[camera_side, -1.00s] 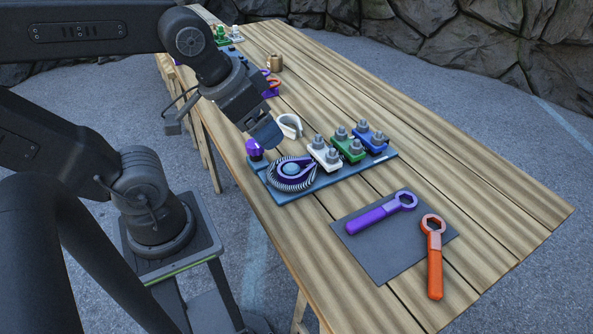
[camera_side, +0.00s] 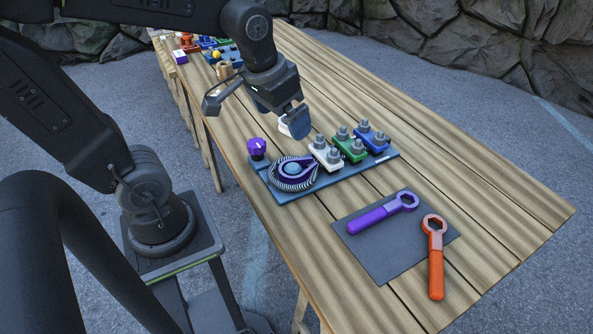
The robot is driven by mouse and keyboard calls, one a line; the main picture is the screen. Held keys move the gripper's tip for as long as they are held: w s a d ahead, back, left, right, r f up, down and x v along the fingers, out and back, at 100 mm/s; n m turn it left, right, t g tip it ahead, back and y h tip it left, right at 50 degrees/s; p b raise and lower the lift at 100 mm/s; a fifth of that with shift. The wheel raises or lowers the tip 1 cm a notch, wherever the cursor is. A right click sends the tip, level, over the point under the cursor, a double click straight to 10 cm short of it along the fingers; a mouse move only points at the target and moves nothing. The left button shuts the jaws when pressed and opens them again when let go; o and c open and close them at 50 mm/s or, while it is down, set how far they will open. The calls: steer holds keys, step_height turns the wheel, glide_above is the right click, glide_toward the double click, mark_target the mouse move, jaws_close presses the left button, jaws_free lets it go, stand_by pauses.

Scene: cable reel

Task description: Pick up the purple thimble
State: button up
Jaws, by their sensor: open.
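A purple teardrop-shaped piece (camera_side: 307,163), which looks like a thimble, sits on the blue board (camera_side: 329,179) around a light blue round centre. A dark ribbed ring lies around it. My gripper (camera_side: 291,125) is open and points down, beyond that piece in the picture. It is over or just in front of a white loop-shaped piece (camera_side: 284,130), which it partly hides. I cannot tell whether they touch.
A purple knob (camera_side: 257,146) stands at the board's left end. White (camera_side: 326,158), green (camera_side: 350,152) and blue (camera_side: 374,141) blocks with grey bolts line the board. A purple wrench (camera_side: 372,217) lies on a dark mat (camera_side: 380,257); an orange wrench (camera_side: 436,265) overlaps it. The table's right side is clear.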

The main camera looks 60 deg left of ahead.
mark_target(297, 166)
steer(key=w+a+f+n+g, duration=0.3)
steer(key=w+a+f, duration=0.4)
steer(key=f, duration=0.8)
steer(key=shift+s+f, duration=0.2)
steer(key=shift+f, duration=0.1)
steer(key=shift+w+f, duration=0.2)
steer(key=shift+f, duration=2.7)
steer(key=shift+c, duration=0.2)
steer(key=c, duration=1.1)
